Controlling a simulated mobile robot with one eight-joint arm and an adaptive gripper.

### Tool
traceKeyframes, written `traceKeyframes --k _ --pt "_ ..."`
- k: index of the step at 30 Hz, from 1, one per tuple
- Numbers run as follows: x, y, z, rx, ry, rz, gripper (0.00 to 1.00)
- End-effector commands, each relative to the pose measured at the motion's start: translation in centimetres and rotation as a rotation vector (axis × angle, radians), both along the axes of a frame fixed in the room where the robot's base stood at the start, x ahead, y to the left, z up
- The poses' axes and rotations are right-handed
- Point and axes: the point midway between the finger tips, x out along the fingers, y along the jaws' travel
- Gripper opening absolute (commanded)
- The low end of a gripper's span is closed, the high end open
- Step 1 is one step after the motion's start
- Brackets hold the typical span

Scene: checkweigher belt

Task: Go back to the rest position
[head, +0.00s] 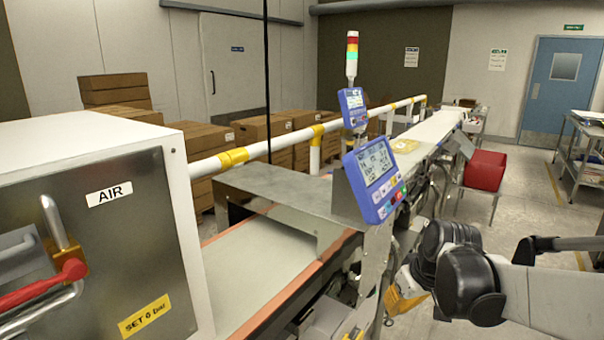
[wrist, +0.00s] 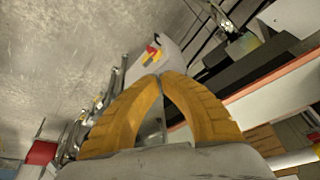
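My gripper (head: 400,298) hangs low at the right side of the conveyor in the head view, partly hidden behind my own dark arm joints. In the wrist view its two yellow fingers (wrist: 160,78) curve inward and their tips meet, with nothing seen held between them. The conveyor belt (head: 240,275) runs away from me on the left, under a metal hood (head: 285,200).
A blue display panel (head: 375,180) stands out beside the belt near my arm. A white-and-steel cabinet (head: 90,235) fills the left. A red bin (head: 485,170) and a steel cart (head: 585,150) stand at the right. The floor (head: 530,210) between them is clear.

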Motion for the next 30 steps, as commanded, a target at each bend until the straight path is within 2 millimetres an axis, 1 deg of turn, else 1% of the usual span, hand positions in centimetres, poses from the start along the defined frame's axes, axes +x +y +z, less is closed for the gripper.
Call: traceKeyframes --k 1,2,3,5,6,9,12,15,18,21,30 --pt "-2.1 0.5 1.3 -0.005 -0.017 -0.025 0.0" --pt "-3.1 0.7 2.0 -0.008 -0.029 -0.044 0.0" --pt "-4.6 0.9 2.7 -0.011 -0.044 -0.069 0.0" --pt "-6.7 1.3 3.7 -0.013 -0.069 -0.104 0.0" --pt "-8.2 1.5 4.1 -0.014 -0.087 -0.128 0.0" --pt "-11.6 1.8 4.8 -0.012 -0.131 -0.182 0.0" --pt "-14.5 2.0 4.8 -0.006 -0.171 -0.228 0.0" --pt "-16.5 2.1 4.5 0.0 -0.203 -0.262 0.0" --pt "-17.7 2.1 4.2 0.007 -0.225 -0.284 0.0" --pt "-18.2 2.1 4.1 0.009 -0.234 -0.293 0.0" --pt "-18.2 2.1 4.1 0.011 -0.236 -0.295 0.0"
